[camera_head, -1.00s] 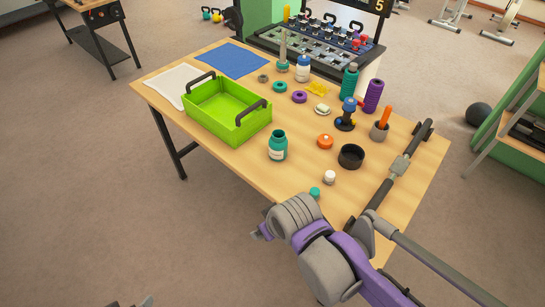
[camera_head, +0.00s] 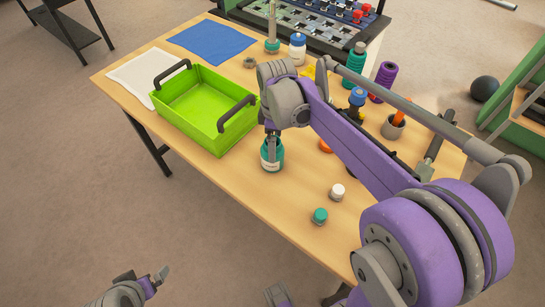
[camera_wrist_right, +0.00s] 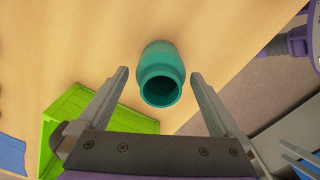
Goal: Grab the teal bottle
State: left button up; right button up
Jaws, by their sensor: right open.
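The teal bottle (camera_head: 277,158) stands upright on the wooden table, to the right of the green crate, with a white label on its side. My right gripper (camera_head: 271,146) is right above it and hides its top in the head view. In the right wrist view the bottle (camera_wrist_right: 160,62) shows its open, uncapped mouth. The fingers of my right gripper (camera_wrist_right: 158,77) are spread wide, and the bottle lies between and just beyond their tips, with no contact visible. My left gripper (camera_head: 156,277) is at the lower left, off the table; its jaws are unclear.
The green crate (camera_head: 188,125) with dark handles stands left of the bottle. A teal cap (camera_head: 320,215) and a white cap (camera_head: 338,191) lie to the front right. A blue-and-white bottle (camera_head: 297,50) and a purple spool (camera_head: 384,80) stand farther back. The table's front edge is close.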

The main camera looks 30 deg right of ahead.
jog(key=f, duration=0.5)
jog(key=shift+w+a+f, duration=0.2)
jog(key=shift+a+f, duration=0.15)
jog(key=shift+f, duration=0.05)
